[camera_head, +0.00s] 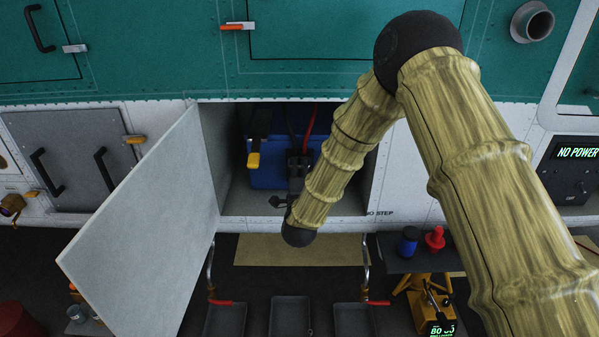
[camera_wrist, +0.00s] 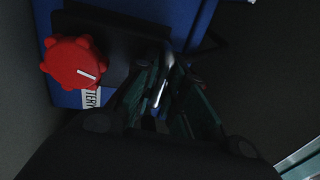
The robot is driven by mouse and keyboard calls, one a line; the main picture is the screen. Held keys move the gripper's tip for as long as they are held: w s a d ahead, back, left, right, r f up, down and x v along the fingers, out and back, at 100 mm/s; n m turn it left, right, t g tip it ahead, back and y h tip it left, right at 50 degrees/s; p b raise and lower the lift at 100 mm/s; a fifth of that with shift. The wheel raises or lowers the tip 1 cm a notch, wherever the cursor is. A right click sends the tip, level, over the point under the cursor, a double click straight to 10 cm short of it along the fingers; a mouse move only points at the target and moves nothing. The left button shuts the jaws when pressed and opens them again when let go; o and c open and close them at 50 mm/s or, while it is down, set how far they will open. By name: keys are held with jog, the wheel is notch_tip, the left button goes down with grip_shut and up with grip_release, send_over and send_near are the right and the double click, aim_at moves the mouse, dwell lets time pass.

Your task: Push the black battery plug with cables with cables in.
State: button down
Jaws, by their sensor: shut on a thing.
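The blue battery (camera_head: 268,168) sits inside the open compartment in the head view, and its blue case also shows in the wrist view (camera_wrist: 190,22). The black battery plug (camera_head: 299,163) is at the battery's front right, with a black and a red cable rising from it. My gripper (camera_head: 296,182) reaches into the compartment from the front and is shut on the plug. In the wrist view, my dark fingers (camera_wrist: 163,98) close around a dark, poorly lit part. The fingers and shadow hide the plug's contact with the battery, so I cannot tell how deep it sits.
A red knob (camera_wrist: 73,62) is beside the fingers in the wrist view. The open white door (camera_head: 150,205) stands left of the compartment. A "NO POWER" panel (camera_head: 575,165) is at far right. Trays (camera_head: 289,316) lie below.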

jog(key=c, duration=1.5)
grip_release()
jog(key=shift+w+r, duration=0.25)
jog(key=shift+r, duration=0.1)
jog(key=shift+a+f, duration=0.1)
jog(key=shift+f, duration=0.1)
jog(key=s, duration=0.4)
jog(key=s+f, duration=0.1)
jog(key=s, duration=0.3)
jog(key=s+f, duration=0.1)
jog(key=s, duration=0.3)
